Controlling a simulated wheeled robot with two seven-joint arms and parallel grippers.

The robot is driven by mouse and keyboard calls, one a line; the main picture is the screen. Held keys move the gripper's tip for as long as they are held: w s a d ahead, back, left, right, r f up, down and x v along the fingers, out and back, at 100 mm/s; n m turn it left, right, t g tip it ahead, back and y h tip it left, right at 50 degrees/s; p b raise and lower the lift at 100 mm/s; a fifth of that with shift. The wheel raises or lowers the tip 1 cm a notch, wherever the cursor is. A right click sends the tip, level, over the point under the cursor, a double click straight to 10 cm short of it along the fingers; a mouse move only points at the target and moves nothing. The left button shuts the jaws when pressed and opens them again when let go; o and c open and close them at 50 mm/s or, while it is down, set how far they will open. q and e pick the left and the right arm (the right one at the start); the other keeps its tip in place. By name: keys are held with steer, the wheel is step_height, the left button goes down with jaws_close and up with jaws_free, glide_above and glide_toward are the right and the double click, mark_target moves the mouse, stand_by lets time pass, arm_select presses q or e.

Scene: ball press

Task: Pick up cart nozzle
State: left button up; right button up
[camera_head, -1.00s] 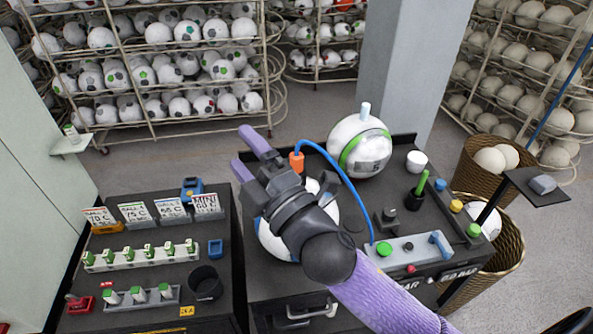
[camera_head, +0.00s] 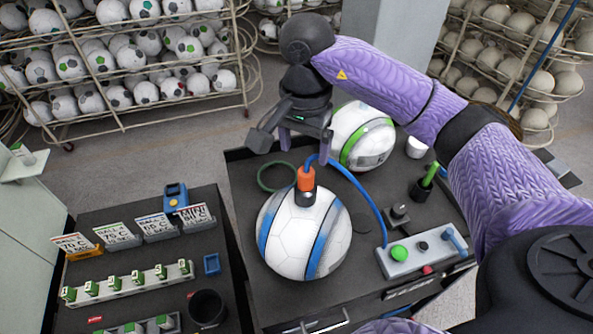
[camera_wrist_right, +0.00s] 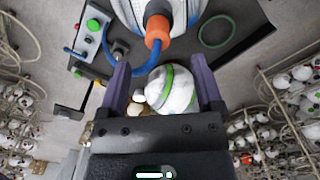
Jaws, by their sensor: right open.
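The cart nozzle (camera_head: 306,179), an orange piece with a dark base and a blue hose (camera_head: 352,177), stands upright on top of a white and blue ball (camera_head: 293,238) on the cart. My right gripper (camera_head: 304,145) is open and empty, just behind and above the nozzle in the head view. In the right wrist view the nozzle (camera_wrist_right: 158,30) shows beyond the fingertips (camera_wrist_right: 160,62), roughly in line with the gap between them, not touching either finger. My left gripper is not in view.
A green-striped ball (camera_head: 362,138) stands behind on the cart top (camera_head: 245,200). A control box (camera_head: 422,250) with a green button and a dark cup with a green tool (camera_head: 428,175) sit at the right. A green ring (camera_head: 268,177) lies left of the nozzle.

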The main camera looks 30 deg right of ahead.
mark_target(306, 171)
steer(key=shift+s+d+f+p, duration=0.1)
steer(key=shift+s+f+p, duration=0.25)
steer(key=shift+f, duration=0.2)
steer(key=shift+s+d+f+p, duration=0.1)
steer(key=shift+s+f+p, duration=0.1)
steer(key=shift+f+p, duration=0.25)
steer(key=f, duration=0.2)
steer(key=w+f+p, duration=0.1)
steer(key=shift+f, duration=0.35)
steer(key=shift+s+f, duration=0.1)
steer(key=shift+f, duration=0.35)
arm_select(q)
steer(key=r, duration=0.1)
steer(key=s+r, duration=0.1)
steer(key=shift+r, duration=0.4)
arm_select(e)
jaws_close()
